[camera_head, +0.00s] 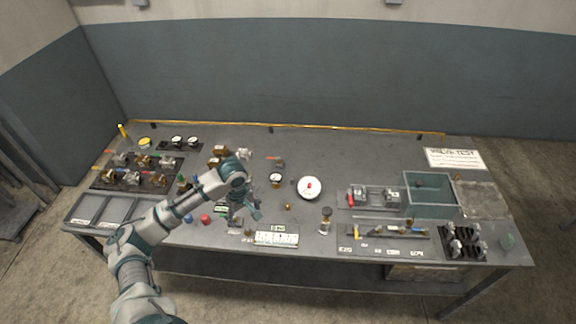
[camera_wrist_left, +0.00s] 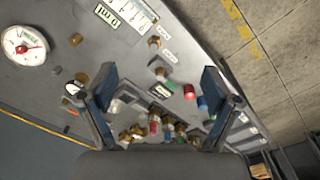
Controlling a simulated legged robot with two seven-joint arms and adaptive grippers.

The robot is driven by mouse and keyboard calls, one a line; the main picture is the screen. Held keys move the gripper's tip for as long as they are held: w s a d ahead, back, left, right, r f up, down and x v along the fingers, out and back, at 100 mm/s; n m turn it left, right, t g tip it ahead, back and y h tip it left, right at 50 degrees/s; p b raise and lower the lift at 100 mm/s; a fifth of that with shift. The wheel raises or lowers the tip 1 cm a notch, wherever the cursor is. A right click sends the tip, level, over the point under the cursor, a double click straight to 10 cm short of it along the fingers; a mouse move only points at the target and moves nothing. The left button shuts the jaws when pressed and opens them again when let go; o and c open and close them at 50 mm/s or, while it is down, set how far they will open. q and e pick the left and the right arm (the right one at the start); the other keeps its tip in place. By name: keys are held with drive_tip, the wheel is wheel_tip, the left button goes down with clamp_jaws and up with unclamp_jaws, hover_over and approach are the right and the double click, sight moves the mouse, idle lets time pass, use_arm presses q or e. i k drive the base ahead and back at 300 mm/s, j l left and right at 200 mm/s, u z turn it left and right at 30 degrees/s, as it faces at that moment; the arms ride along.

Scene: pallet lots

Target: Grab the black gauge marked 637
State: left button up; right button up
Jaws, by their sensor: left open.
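Several small dark-rimmed gauges with white faces are in view, and I cannot read a 637 on any of them. One gauge (camera_head: 276,178) stands alone near the middle of the bench. Two more, a left one (camera_head: 177,140) and a right one (camera_head: 193,142), sit on a dark mat at the back left. In the left wrist view a white-faced gauge (camera_wrist_left: 72,88) shows beside one finger, partly hidden. My left gripper (camera_head: 246,208) is open and empty above the bench, in front and left of the lone gauge. Its spread fingers also show in the left wrist view (camera_wrist_left: 158,85).
A large white dial with a red centre (camera_head: 309,188) lies right of the lone gauge. Brass valves (camera_head: 130,177) crowd the left. A bin (camera_head: 430,205), a tool mat (camera_head: 385,246) and a black rack (camera_head: 462,250) fill the right. The back middle is clear.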

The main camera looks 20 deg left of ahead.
sight(275, 178)
drive_tip(key=i, duration=1.1)
